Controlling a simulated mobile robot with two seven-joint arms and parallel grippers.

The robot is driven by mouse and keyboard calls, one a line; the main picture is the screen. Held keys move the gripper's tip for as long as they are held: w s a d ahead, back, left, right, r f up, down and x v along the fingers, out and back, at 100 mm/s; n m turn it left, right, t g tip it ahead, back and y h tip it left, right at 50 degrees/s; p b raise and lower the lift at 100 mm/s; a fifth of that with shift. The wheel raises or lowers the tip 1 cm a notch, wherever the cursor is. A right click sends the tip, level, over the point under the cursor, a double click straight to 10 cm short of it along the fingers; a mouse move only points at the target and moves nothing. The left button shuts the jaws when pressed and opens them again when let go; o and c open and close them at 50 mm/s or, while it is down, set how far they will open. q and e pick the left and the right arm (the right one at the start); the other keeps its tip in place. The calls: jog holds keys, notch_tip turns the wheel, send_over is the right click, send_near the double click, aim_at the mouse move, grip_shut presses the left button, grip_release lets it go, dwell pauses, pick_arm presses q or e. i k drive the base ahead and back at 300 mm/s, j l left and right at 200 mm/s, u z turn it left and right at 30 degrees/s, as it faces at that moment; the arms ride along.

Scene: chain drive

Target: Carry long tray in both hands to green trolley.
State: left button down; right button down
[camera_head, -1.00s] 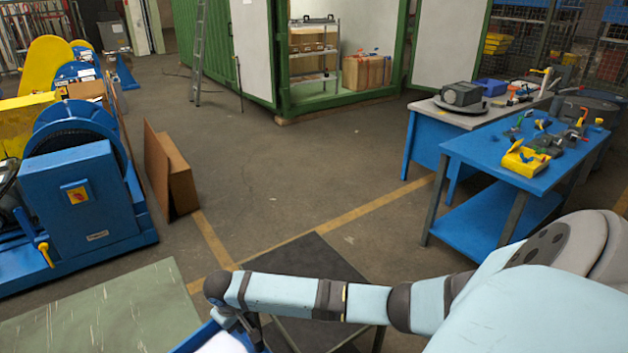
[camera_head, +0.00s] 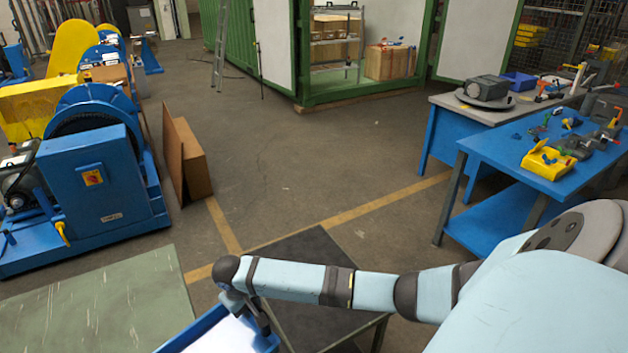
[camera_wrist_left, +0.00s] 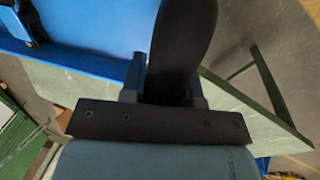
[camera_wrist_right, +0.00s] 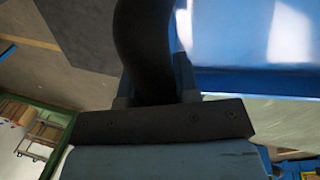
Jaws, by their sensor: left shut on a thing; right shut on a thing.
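The long tray is blue with a pale inside; only its right end (camera_head: 262,342) shows at the bottom of the head view. My right gripper (camera_head: 246,312) is shut on the rim at that end. The tray wall also shows beside the right gripper (camera_wrist_right: 155,85) in the right wrist view. In the left wrist view my left gripper (camera_wrist_left: 170,80) is shut on the tray's blue edge (camera_wrist_left: 90,60). My left gripper is outside the head view. A flat green top (camera_head: 100,310) lies close to the tray; I cannot tell whether it is the green trolley.
A dark-topped table (camera_head: 310,255) stands just beyond my right forearm. A blue workbench (camera_head: 510,160) with tools is at right, a blue machine (camera_head: 100,190) at left. Brown panels (camera_head: 185,160) lean near it. The floor (camera_head: 310,160) between is clear, up to the green container (camera_head: 300,55).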

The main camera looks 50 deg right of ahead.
aim_at(332, 308)
jog(key=k+l+u, duration=0.1)
jog(key=l, duration=0.25)
jog(key=k+l, duration=0.1)
jog(key=l, duration=0.3)
jog(key=l+u, duration=0.15)
jog(key=l, duration=0.2)
jog(key=k+l+u, duration=0.1)
jog(key=l, duration=0.25)
jog(key=k+l+u, duration=0.1)
jog(key=l, duration=0.25)
jog(key=k+l, duration=0.25)
jog(key=l+u, duration=0.15)
jog(key=l, duration=0.35)
jog(key=k+l+u, duration=0.1)
jog(key=l, duration=0.35)
jog(key=l+u, duration=0.15)
jog(key=l, duration=0.35)
jog(key=k, duration=0.05)
